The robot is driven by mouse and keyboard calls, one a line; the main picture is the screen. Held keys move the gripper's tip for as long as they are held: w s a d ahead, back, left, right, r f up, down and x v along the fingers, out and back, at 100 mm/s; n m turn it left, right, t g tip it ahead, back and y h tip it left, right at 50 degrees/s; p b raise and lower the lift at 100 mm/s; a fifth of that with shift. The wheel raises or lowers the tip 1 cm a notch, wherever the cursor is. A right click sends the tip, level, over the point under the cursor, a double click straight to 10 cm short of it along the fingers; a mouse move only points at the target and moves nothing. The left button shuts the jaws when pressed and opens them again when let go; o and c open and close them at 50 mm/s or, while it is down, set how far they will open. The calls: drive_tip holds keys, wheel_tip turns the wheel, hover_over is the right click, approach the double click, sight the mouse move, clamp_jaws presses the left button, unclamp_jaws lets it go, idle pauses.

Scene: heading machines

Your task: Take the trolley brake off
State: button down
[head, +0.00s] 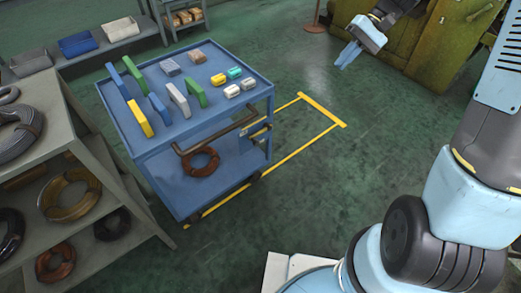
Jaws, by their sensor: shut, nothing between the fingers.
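A blue trolley (224,158) stands left of centre on the green floor, with a dark push handle (218,132) on its near side. A small lever-like part (258,131) shows at the trolley's right near corner; I cannot tell whether it is the brake or how it is set.
Yellow floor lines (300,148) run beside and under the trolley. A grey shelf with wire coils (80,150) stands close at left. A green machine (440,50) is at the back right. The floor right of the trolley is clear.

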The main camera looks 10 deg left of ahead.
drive_tip(key=w+a+f+m+g+y, duration=0.1)
drive_tip(key=w+a+f+y, duration=0.25)
drive_tip(key=f, duration=0.65)
drive_tip(key=w+a+f+m+g+y, duration=0.1)
drive_tip(key=w+a+f+y, duration=0.25)
drive_tip(key=f, duration=0.55)
drive_tip(key=w+a+f+m+g+y, duration=0.15)
drive_tip(key=a+f+y, duration=0.25)
drive_tip(key=f, duration=0.6)
drive_tip(key=s+a+f+m+t+y, duration=0.1)
drive_tip(key=s+f+m+t+y, duration=0.25)
drive_tip(key=f+m+t, duration=0.8)
drive_tip(key=s+a+f+m+t+y, duration=0.15)
drive_tip(key=s+f+t, duration=0.35)
drive_tip(key=f, duration=1.3)
drive_tip(key=d+r+x, duration=0.1)
drive_tip(key=r+x, duration=0.1)
drive_tip(key=x, duration=1)
drive_tip(key=shift+s+a+r+t, duration=0.2)
drive_tip(key=shift+r+t, duration=0.1)
drive_tip(key=shift+r, duration=0.05)
